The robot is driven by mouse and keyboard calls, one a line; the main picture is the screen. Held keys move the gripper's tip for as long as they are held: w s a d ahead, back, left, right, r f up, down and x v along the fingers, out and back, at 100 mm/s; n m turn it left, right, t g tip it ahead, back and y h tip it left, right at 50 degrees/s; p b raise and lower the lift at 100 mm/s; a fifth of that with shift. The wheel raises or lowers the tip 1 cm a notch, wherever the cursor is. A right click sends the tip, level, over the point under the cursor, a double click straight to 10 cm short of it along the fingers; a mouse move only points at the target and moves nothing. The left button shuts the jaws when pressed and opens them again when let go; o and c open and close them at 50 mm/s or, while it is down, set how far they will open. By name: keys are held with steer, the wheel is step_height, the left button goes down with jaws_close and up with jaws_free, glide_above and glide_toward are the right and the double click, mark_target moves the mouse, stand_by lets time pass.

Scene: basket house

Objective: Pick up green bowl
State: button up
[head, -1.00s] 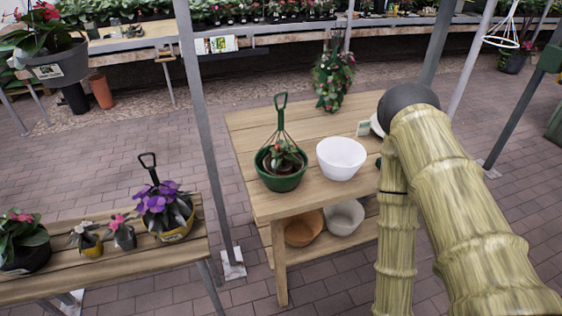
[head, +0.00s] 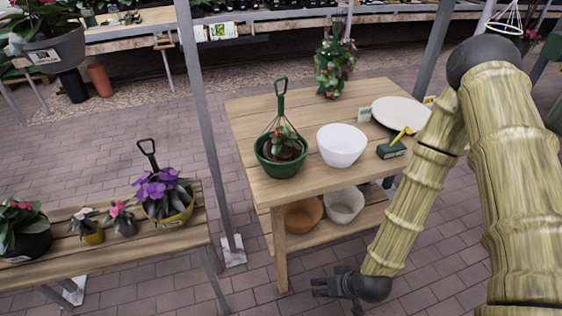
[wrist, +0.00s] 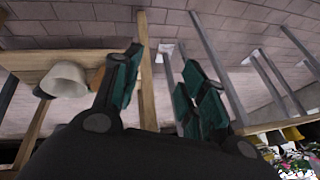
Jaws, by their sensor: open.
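The green bowl (head: 282,168) stands upright on the left part of the wooden table (head: 262,110). It holds a small red-flowered plant, and thin hanger strands rise from it to a dark green hook. My gripper (head: 318,287) is low in front of the table, below the lower shelf in the head view, well apart from the bowl. In the wrist view my gripper (wrist: 160,78) shows spread, empty fingers. I cannot make out the green bowl in the wrist view.
A white bowl (head: 342,146) stands right of the green bowl. Behind it are a white plate (head: 401,112) and a potted plant (head: 334,68). Two pots sit on the lower shelf. A metal post (head: 203,110) and a flower bench (head: 120,262) stand left.

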steer(key=w+a+r+n+t+y, duration=0.1)
steer(key=w+a+r+t+y, duration=0.2)
steer(key=w+r, duration=0.55)
steer(key=n+t+y, duration=0.4)
steer(key=n+t, duration=0.1)
steer(key=t, duration=0.2)
glide_toward(283, 110)
steer(key=w, duration=0.1)
steer(key=shift+s+a+p+x, duration=0.15)
steer(key=shift+p+x, duration=0.35)
steer(key=shift+x, duration=2.05)
steer(key=shift+s+a+p+x, duration=0.1)
steer(key=shift+p+x, duration=0.4)
steer(key=shift+x, duration=2)
jaws_close()
